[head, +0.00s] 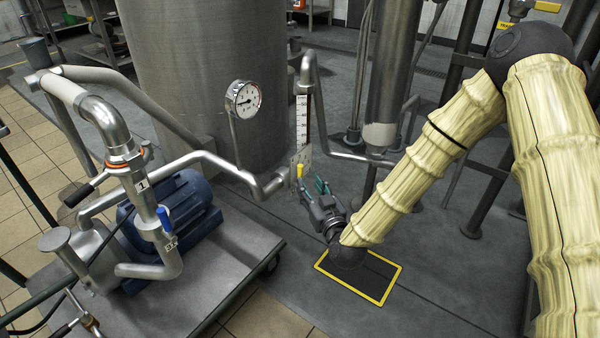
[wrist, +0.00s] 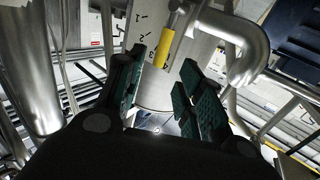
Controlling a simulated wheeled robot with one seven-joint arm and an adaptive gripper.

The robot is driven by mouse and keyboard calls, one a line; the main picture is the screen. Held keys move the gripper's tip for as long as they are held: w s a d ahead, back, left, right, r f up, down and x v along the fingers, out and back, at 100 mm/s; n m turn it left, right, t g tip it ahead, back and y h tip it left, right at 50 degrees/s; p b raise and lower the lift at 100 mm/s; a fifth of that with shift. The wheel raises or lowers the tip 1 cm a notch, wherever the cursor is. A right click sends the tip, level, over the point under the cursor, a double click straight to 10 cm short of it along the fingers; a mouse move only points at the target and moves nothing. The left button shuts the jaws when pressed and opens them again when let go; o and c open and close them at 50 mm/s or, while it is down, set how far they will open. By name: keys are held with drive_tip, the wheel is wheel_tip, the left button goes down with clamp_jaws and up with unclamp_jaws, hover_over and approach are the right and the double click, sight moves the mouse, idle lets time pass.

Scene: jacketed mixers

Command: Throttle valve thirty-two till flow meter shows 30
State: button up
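A small valve with a yellow lever handle (head: 300,171) sits at the pipe end beside a pale marked plate (head: 303,156). I cannot read a valve number there. In the wrist view the yellow handle (wrist: 153,49) stands in front of the plate (wrist: 134,32). My gripper (head: 318,186) is just right of and below the handle. Its green-padded fingers (wrist: 163,78) are spread, with the handle ahead near the tips; I see no contact. A flow meter with an upright white scale and a red strip (head: 303,121) rises above the valve; its reading is too small to tell.
A round dial gauge (head: 243,99) stands left of the flow meter, before a large steel tank (head: 205,60). A blue-handled valve (head: 164,218) and a blue motor (head: 178,208) are on the cart at left. Pipes crowd the valve. A yellow-edged floor plate (head: 375,287) lies below my gripper.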

sight(301, 172)
drive_tip(key=b+x, duration=0.3)
drive_tip(key=x, duration=0.5)
drive_tip(key=shift+w+a+f, duration=0.1)
drive_tip(key=shift+w+a, duration=0.05)
drive_tip(key=shift+w, duration=0.05)
clamp_jaws()
